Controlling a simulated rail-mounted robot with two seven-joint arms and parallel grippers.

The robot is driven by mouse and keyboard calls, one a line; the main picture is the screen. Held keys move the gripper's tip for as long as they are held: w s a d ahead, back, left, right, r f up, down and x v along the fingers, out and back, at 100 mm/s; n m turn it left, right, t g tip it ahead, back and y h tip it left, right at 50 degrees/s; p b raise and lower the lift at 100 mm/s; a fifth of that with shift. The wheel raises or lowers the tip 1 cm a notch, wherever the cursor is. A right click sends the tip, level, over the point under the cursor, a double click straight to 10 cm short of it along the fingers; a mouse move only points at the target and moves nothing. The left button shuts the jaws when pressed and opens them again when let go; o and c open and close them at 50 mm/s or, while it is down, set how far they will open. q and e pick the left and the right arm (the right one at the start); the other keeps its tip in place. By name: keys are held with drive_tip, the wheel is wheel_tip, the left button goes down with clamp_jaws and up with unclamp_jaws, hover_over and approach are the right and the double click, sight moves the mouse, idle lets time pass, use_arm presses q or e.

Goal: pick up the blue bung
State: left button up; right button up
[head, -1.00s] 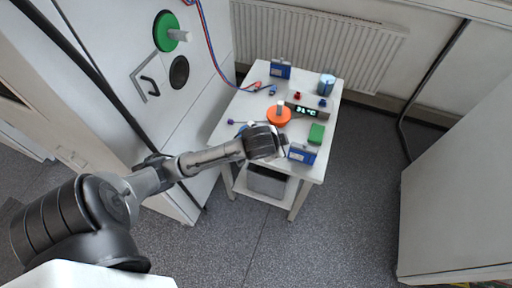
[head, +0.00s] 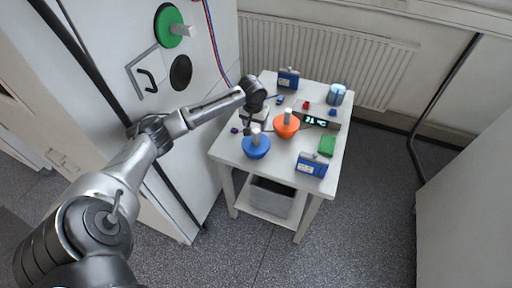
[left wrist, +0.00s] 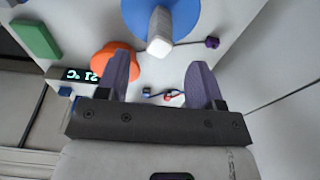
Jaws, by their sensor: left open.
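The blue bung (head: 257,149), a blue round body with a pale upright handle, stands on the near left part of the white table (head: 232,152). It also shows at the top of the left wrist view (left wrist: 183,12), its pale handle pointing toward the camera. My left gripper (head: 254,112) is above the table, just beyond the bung in the head view. In the left wrist view its two purple fingers (left wrist: 160,78) are apart and empty, with the handle ahead of them, not between them. My right gripper is not in view.
An orange bung (head: 287,128) stands beside the blue one. Blue boxes (head: 311,166), a green block (head: 327,145), a display unit (head: 318,121) and a blue cylinder (head: 336,95) also stand on the table. A green bung (head: 167,30) sits in the white cabinet wall above a dark round opening (head: 181,73).

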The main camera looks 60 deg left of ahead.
sight(256, 136)
use_arm(q)
drive_tip(key=f, duration=0.4)
drive_tip(key=shift+w+a, duration=0.15)
drive_tip(key=shift+w, duration=0.05)
drive_tip(key=shift+w+a+f+b, duration=0.1)
drive_tip(key=shift+f+b, duration=0.2)
drive_tip(key=shift+f, duration=0.55)
drive_tip(key=shift+w+a+f+b, duration=0.15)
drive_tip(key=shift+f+b, duration=0.1)
drive_tip(key=shift+f, duration=0.55)
drive_tip(key=shift+w+a+f+b, duration=0.1)
drive_tip(key=shift+f+b, duration=0.2)
drive_tip(key=shift+f, duration=0.55)
drive_tip(key=c, duration=0.4)
drive_tip(key=shift+r, duration=0.1)
clamp_jaws()
